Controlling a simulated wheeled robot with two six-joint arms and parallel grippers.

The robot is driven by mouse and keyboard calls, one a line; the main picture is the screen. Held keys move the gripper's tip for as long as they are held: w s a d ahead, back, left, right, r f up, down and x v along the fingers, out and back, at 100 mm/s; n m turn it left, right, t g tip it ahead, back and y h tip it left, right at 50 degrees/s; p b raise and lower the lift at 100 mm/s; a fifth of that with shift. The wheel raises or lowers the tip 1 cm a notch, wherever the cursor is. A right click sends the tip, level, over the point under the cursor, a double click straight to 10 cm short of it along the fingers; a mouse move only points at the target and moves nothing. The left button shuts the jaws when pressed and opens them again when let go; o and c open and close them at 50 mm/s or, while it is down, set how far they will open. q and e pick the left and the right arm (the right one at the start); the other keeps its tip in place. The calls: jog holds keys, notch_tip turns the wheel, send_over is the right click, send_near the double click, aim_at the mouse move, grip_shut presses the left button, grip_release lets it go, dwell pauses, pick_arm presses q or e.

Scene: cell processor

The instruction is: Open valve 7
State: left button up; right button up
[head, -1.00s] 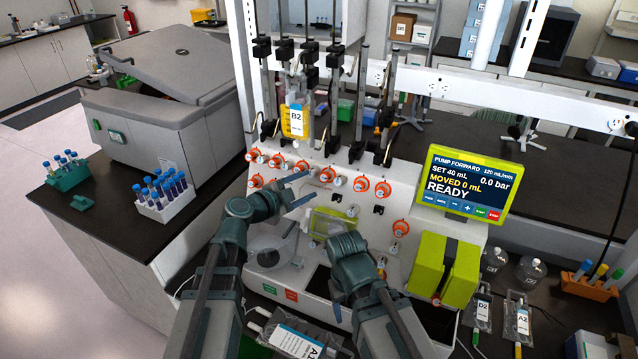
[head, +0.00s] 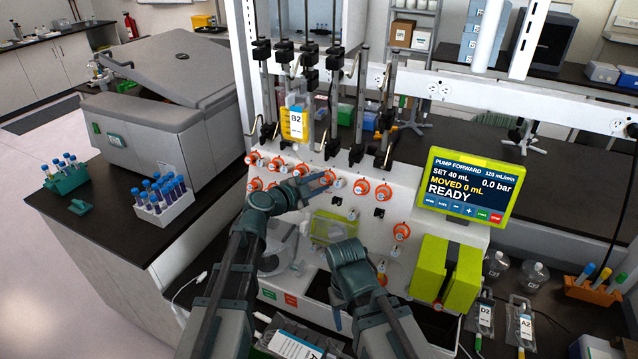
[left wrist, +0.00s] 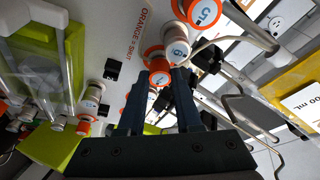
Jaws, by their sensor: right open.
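Orange valves with white caps run in rows across the white panel of the machine. My left gripper (head: 330,182) is at the upper valve row, right of its middle. In the left wrist view its fingers (left wrist: 162,82) are apart, with an orange valve (left wrist: 158,64) between or just beyond their tips. I cannot read that valve's number or tell whether the fingers touch it. Caps marked 6 (left wrist: 177,51) and 5 (left wrist: 207,12) sit beside it; valve 7 cannot be identified for sure. My right gripper (head: 337,318) is open, low before the machine, mostly hidden by its wrist.
The pump screen (head: 466,188) reads READY, moved 0 mL. A B2 bag (head: 296,122) hangs above the valves. A yellow-green pump block (head: 447,272) stands at right. Tube racks (head: 163,203) stand on the left bench.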

pick_arm(q)
grip_shut()
jog(key=shift+s+f+n+b, duration=0.15)
jog(key=shift+f+n+b, duration=0.1)
jog(key=shift+n+b, duration=0.5)
jog(key=n+t, duration=0.1)
jog(key=n, duration=0.2)
jog(key=shift+r+y, duration=0.15)
jog(key=shift+y, duration=0.15)
jog(key=shift+n, duration=0.25)
jog(key=o, duration=0.6)
grip_release()
jog(key=shift+c, duration=0.2)
jog(key=shift+s, duration=0.1)
